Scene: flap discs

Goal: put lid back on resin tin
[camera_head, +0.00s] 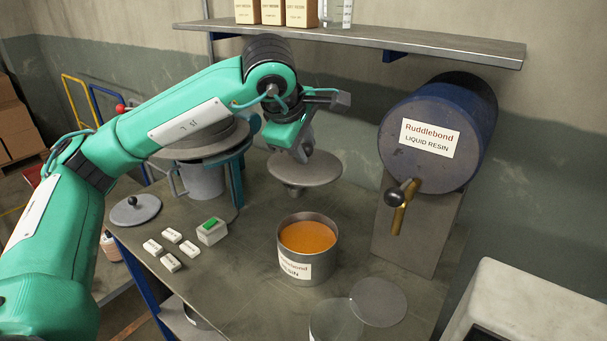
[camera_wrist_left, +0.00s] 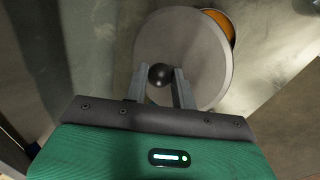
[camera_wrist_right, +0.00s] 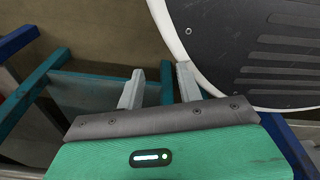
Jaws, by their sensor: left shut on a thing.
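The resin tin (camera_head: 293,268) stands upright and uncovered on the bench, with orange resin (camera_head: 308,237) inside. My left gripper (camera_head: 302,152) is shut on the dark knob (camera_wrist_left: 160,74) of a round grey lid (camera_head: 304,174). The lid is held roughly level above the bench, apart from the tin and behind it in the head view. In the left wrist view the lid (camera_wrist_left: 195,55) hides most of the tin, whose orange resin (camera_wrist_left: 220,22) shows past its edge. My right gripper (camera_wrist_right: 160,88) shows only in its wrist view, open with nothing between its fingers.
A blue Ruddlebond drum (camera_head: 433,132) with a tap stands behind right. A smaller knobbed lid (camera_head: 130,213), white blocks (camera_head: 172,236) and a green-button box (camera_head: 212,230) lie left. A shelf (camera_head: 440,48) runs above. A round dark-topped object (camera_wrist_right: 250,50) is near my right gripper.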

